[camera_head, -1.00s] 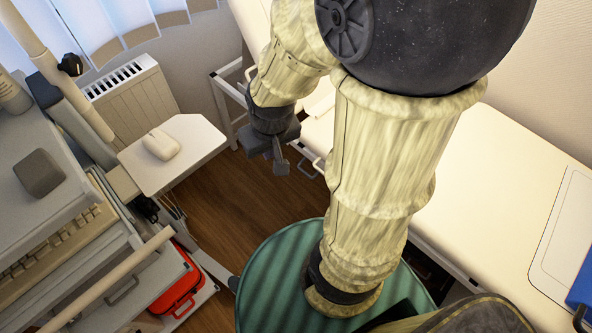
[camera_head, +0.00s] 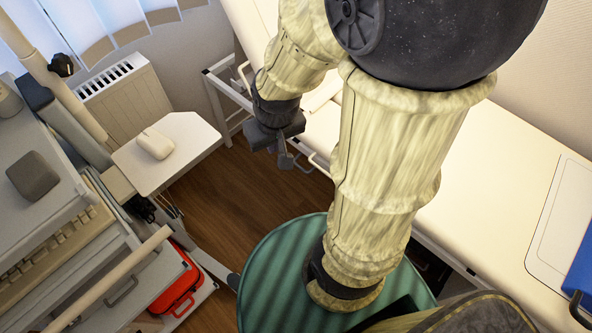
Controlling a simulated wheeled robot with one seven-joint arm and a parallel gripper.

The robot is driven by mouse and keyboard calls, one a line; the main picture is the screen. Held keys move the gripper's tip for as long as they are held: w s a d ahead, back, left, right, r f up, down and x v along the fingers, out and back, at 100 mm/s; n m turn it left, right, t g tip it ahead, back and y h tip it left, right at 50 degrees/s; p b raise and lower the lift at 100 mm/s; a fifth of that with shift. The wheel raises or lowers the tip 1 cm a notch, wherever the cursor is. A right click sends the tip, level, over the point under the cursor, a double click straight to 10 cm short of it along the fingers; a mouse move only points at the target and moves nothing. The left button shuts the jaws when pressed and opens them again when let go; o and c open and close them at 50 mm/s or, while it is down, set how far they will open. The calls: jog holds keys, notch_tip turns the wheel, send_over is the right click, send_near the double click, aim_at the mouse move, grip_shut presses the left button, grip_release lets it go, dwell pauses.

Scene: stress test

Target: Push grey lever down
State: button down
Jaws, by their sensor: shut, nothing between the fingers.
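My gripper (camera_head: 286,160) hangs at the end of my arm in the upper middle of the head view, beside the edge of the white couch. Its fingers are together and nothing shows between them. A thin pale looped handle (camera_head: 317,163) on the couch side is just right of the fingertips; I cannot tell whether they touch. I cannot make out a grey lever for certain; my arm covers part of the couch side.
A grey trolley (camera_head: 60,215) with drawers and a red case (camera_head: 178,290) stands at left. A white tray with a mouse (camera_head: 155,143) juts out from it. A radiator (camera_head: 125,100) is behind.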

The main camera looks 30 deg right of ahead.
jog(key=s+a+f+b+x, duration=0.1)
jog(key=s+b+x, duration=0.2)
jog(key=b+x, duration=2.05)
jog(key=w+a+f+m+t+h+b, duration=0.2)
jog(key=w+f+m+t+b, duration=0.4)
jog(key=w+f, duration=0.8)
jog(key=s+d+f+m+g+h, duration=0.2)
jog(key=d+f+m+h, duration=0.3)
jog(key=m+h, duration=0.3)
jog(key=d+g+h, duration=0.1)
jog(key=h, duration=0.3)
jog(key=shift+d+f+g+p, duration=0.15)
jog(key=shift+f+g+p, duration=0.05)
jog(key=shift+g+p, duration=0.15)
jog(key=shift+d, duration=0.1)
